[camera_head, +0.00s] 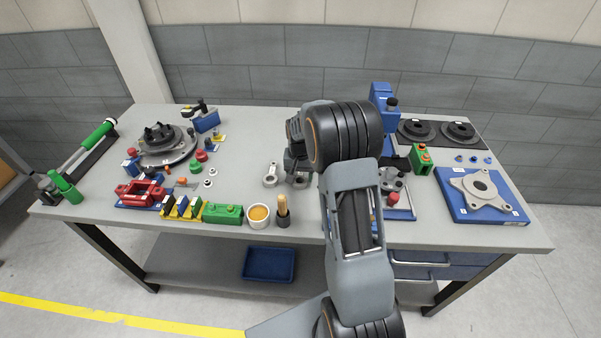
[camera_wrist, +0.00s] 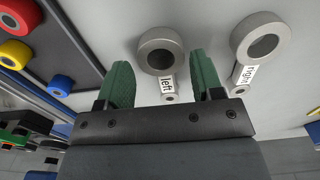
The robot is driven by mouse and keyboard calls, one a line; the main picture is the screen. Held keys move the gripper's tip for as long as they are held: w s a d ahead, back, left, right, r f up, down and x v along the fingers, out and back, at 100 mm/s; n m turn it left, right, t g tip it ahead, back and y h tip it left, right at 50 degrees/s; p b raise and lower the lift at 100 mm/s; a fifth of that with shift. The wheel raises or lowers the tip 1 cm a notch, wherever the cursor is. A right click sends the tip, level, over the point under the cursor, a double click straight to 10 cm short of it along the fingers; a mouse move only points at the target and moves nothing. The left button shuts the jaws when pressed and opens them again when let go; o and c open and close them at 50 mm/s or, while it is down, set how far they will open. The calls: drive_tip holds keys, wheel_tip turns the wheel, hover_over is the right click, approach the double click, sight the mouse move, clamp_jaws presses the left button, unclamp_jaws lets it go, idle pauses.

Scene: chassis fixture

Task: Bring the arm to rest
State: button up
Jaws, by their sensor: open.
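My arm stands over the middle of the bench in the head view, and it largely hides my gripper there. In the wrist view my gripper (camera_wrist: 160,62) has two green fingers spread apart with nothing clamped between them. A grey ring-ended link labelled "left" (camera_wrist: 144,46) lies on the grey surface between and just beyond the fingertips; I cannot tell the height gap. A matching link labelled "right" (camera_wrist: 238,40) lies to its right, apart from the fingers. One grey link (camera_head: 270,181) shows left of my arm in the head view.
The workbench (camera_head: 235,155) is crowded at left with a round fixture (camera_head: 167,165), a red part (camera_head: 140,193), a green block (camera_head: 222,213) and an amber-filled cup (camera_head: 258,222). At right are a blue plate with a grey flange (camera_head: 455,187) and black discs (camera_head: 417,128). The back middle is clear.

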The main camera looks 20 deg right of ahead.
wheel_tip(320, 180, down, 2)
drive_tip(key=shift+f+b, duration=0.1)
drive_tip(key=shift+b, duration=0.35)
drive_tip(key=c, duration=0.5)
drive_tip(key=shift+w, duration=0.1)
drive_tip(key=shift+c, duration=0.2)
drive_tip(key=shift+r, duration=0.3)
drive_tip(key=shift+r+p, duration=0.7)
drive_tip(key=shift+r, duration=0.15)
drive_tip(key=shift+r, duration=0.1)
